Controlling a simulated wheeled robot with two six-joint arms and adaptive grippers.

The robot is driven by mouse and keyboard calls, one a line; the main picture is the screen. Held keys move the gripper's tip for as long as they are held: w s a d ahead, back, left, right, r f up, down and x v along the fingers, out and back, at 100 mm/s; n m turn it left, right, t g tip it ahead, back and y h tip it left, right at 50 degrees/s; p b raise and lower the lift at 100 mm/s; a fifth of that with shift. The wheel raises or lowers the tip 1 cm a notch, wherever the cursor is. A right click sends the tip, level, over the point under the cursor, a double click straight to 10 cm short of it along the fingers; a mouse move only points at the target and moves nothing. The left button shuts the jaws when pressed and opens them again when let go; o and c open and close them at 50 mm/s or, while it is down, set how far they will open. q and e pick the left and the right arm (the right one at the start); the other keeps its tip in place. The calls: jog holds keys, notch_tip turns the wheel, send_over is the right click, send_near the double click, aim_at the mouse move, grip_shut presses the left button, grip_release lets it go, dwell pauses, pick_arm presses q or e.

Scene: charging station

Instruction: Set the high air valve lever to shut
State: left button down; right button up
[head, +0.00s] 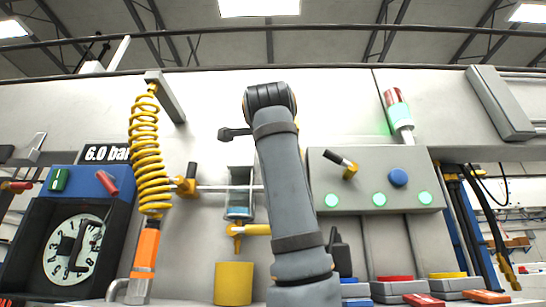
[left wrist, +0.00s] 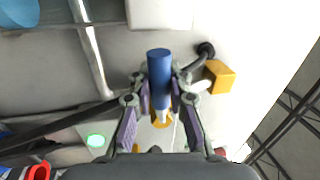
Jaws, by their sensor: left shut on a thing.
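In the left wrist view, my left gripper (left wrist: 160,105) is shut on a blue cylindrical lever handle (left wrist: 159,66). The handle stands between the two fingers, and a short metal stem runs from it to a yellow-orange hub (left wrist: 162,121) on the pale wall. I cannot tell the lever's setting from this close view. In the head view, my left arm rises through the middle in front of the wall panel and hides the gripper's fingers and the blue handle. My right gripper is in neither view.
A grey panel (head: 410,165) with green lights and a black-tipped lever (head: 341,159) is close on the right.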

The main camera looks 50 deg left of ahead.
pick_arm(q)
jog(key=shift+w+m, duration=0.1)
jog(key=shift+m, duration=0.3)
jog(key=c, duration=1.7)
grip_release()
jog(key=o, duration=0.4)
jog(key=shift+d+r, duration=0.1)
jog(key=shift+d, duration=0.1)
jog(key=shift+o, duration=0.2)
jog(key=shift+s, duration=0.2)
jog(key=v, duration=1.1)
jog(key=shift+s+d, duration=0.25)
